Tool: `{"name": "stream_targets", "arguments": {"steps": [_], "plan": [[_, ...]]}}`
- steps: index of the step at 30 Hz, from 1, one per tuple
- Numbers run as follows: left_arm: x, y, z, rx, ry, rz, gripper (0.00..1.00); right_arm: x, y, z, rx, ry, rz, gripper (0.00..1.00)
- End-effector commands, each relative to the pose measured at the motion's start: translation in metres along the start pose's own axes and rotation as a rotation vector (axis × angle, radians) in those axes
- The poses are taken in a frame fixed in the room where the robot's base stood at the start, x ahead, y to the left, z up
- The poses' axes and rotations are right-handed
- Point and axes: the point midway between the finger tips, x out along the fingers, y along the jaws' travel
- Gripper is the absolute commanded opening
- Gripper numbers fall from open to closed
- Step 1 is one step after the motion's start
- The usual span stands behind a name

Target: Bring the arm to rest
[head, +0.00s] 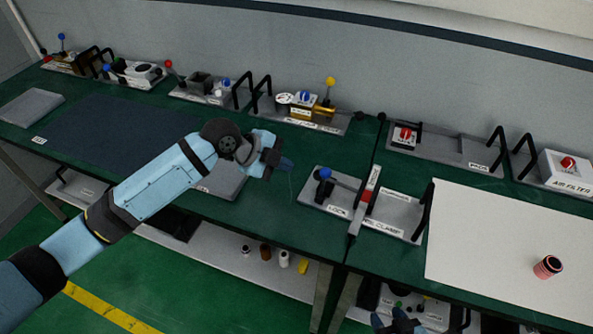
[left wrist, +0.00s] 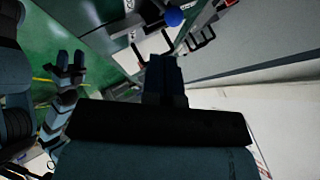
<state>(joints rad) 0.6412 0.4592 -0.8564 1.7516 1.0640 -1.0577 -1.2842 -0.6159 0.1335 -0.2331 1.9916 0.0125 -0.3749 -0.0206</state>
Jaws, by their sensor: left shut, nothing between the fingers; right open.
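My left arm reaches in from the left over the green bench. Its left gripper (head: 284,163) is shut and empty, above the bench just left of the lock and clamp plate (head: 390,213). In the left wrist view the shut fingers of the left gripper (left wrist: 165,72) point up the picture, with nothing between them. My right gripper (head: 398,322) shows only in part at the bottom edge of the head view, below the bench front. It also shows in the left wrist view (left wrist: 70,62), with its two fingers apart and empty.
The lock and clamp plate carries a lever with a blue ball (head: 325,174). A white panel (head: 490,250) on the right holds a red and black cylinder (head: 547,267). Several fixture plates with handles line the wall. A dark mat (head: 115,130) lies clear. Small bottles stand on the lower shelf (head: 225,262).

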Motion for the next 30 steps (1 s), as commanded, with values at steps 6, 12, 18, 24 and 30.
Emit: {"name": "stream_targets", "arguments": {"steps": [6, 12, 18, 24, 30], "plan": [[-0.035, 0.001, 0.001, 0.001, -0.001, -0.001, 0.0, 0.004, 0.003, 0.009, -0.009, -0.008, -0.001, 0.47], [-0.046, 0.001, 0.0, -0.001, 0.0, 0.0, 0.0, 0.004, 0.002, 0.009, -0.009, -0.005, -0.002, 0.47], [-0.04, 0.007, -0.001, -0.037, 0.004, -0.017, 0.0, 0.004, 0.0, 0.004, -0.005, 0.002, -0.003, 0.47], [-0.009, 0.045, -0.001, -0.291, 0.015, -0.142, 0.0, 0.001, 0.0, -0.001, -0.005, 0.004, -0.002, 0.47], [0.014, 0.103, 0.008, -0.647, 0.008, -0.322, 0.0, -0.003, 0.002, -0.006, -0.005, 0.005, 0.002, 0.47]]}}
